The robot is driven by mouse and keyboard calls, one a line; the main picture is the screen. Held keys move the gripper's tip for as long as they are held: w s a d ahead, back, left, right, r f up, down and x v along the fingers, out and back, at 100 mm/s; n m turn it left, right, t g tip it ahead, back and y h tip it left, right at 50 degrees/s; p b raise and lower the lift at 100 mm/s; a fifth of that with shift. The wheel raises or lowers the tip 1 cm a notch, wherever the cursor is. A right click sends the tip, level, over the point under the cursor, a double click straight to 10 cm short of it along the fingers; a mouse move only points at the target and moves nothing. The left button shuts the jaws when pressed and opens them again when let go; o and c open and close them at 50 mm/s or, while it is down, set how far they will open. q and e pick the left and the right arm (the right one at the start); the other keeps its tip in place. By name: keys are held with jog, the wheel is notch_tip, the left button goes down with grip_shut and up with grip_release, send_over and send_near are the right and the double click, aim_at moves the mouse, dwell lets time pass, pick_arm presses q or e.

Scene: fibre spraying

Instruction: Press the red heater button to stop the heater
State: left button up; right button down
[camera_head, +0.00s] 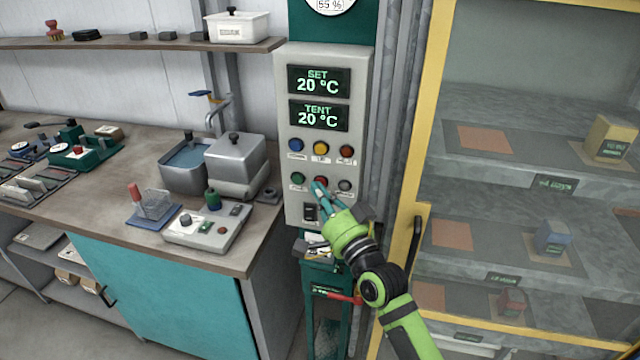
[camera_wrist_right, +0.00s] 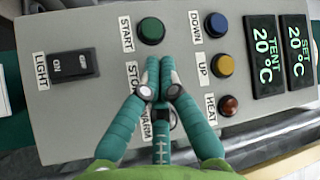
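The grey control panel (camera_head: 360,75) has two rows of round buttons. The red button (camera_head: 321,180) is in the middle of the lower row, between a green button (camera_head: 298,178) and a grey one (camera_head: 345,185). My right gripper (camera_head: 319,189) is at the red button, its fingertips overlapping it. In the right wrist view the fingers (camera_wrist_right: 162,62) are together, empty, and hide the button beside the STOP label (camera_wrist_right: 134,76). I cannot tell whether they touch it. An orange-red button (camera_wrist_right: 228,105) beside the HEAT label is clear of the fingers. My left gripper is not in view.
The displays (camera_head: 319,99) read SET 20 °C and TENT 20 °C. A light switch (camera_wrist_right: 74,65) is on the panel. A workbench (camera_head: 95,185) with tools and metal tanks stands at left. A yellow-framed glass cabinet (camera_head: 424,150) stands close at right.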

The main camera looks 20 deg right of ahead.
jog(key=shift+s, duration=0.1)
dwell(0.3)
jog(key=shift+s+a+p, duration=0.4)
jog(key=shift+s+p, duration=0.1)
jog(key=shift+s, duration=0.1)
jog(key=s+a+p, duration=0.1)
jog(key=s, duration=0.1)
jog(key=s+a+p, duration=0.1)
jog(key=s, duration=0.1)
jog(key=shift+a, duration=0.4)
dwell(0.5)
